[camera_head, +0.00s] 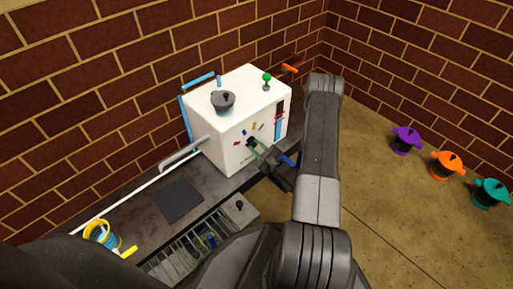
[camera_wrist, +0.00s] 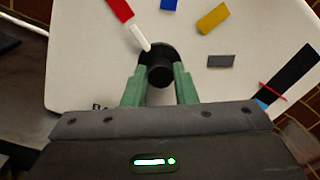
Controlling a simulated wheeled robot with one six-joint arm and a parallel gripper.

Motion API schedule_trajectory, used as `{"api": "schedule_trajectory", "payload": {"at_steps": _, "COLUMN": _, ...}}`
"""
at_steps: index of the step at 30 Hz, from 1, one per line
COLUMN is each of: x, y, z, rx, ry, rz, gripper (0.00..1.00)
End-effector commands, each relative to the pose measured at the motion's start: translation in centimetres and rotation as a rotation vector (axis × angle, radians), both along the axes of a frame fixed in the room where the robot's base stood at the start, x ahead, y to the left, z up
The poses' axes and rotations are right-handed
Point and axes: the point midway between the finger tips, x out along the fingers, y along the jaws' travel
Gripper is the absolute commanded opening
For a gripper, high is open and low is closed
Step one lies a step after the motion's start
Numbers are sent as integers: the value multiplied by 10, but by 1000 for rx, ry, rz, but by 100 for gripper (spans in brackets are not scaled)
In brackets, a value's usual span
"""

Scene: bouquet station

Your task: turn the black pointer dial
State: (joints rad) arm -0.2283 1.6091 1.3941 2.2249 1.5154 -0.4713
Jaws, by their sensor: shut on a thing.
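The black pointer dial (camera_wrist: 160,73) is on the front face of a white box (camera_head: 232,110). Its white pointer (camera_wrist: 139,38) points up and left in the wrist view, toward a red mark (camera_wrist: 120,9). Blue (camera_wrist: 169,4), yellow (camera_wrist: 213,18) and grey (camera_wrist: 221,61) marks also lie around the dial. My gripper (camera_wrist: 159,84) has its green fingers on both sides of the dial's knob, shut on it. In the head view the dial (camera_head: 251,142) shows small beside my gripper (camera_head: 256,146).
A lidded grey pot (camera_head: 222,101) and a green-knobbed lever (camera_head: 267,78) are on top of the box. A dark mat (camera_head: 178,199) and a yellow-and-blue cup (camera_head: 102,235) are on the counter.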

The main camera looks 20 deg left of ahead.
Motion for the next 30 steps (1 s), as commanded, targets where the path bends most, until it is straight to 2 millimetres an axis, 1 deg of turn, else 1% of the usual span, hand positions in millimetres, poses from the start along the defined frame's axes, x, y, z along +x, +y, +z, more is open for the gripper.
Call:
{"api": "schedule_trajectory", "payload": {"at_steps": 13, "x": 0, "y": 0, "z": 0, "rx": -5, "ry": -11, "rz": 0, "gripper": 2}}
{"api": "schedule_trajectory", "payload": {"at_steps": 14, "x": 0, "y": 0, "z": 0, "rx": -5, "ry": -11, "rz": 0, "gripper": 29}}
{"api": "schedule_trajectory", "payload": {"at_steps": 15, "x": 0, "y": 0, "z": 0, "rx": -5, "ry": -11, "rz": 0, "gripper": 37}}
{"api": "schedule_trajectory", "payload": {"at_steps": 17, "x": 0, "y": 0, "z": 0, "rx": -5, "ry": -10, "rz": 0, "gripper": 47}}
{"api": "schedule_trajectory", "payload": {"at_steps": 26, "x": 0, "y": -1, "z": 0, "rx": -5, "ry": -10, "rz": 0, "gripper": 47}}
{"api": "schedule_trajectory", "payload": {"at_steps": 30, "x": -5, "y": -13, "z": 1, "rx": -5, "ry": -6, "rz": -3, "gripper": 47}}
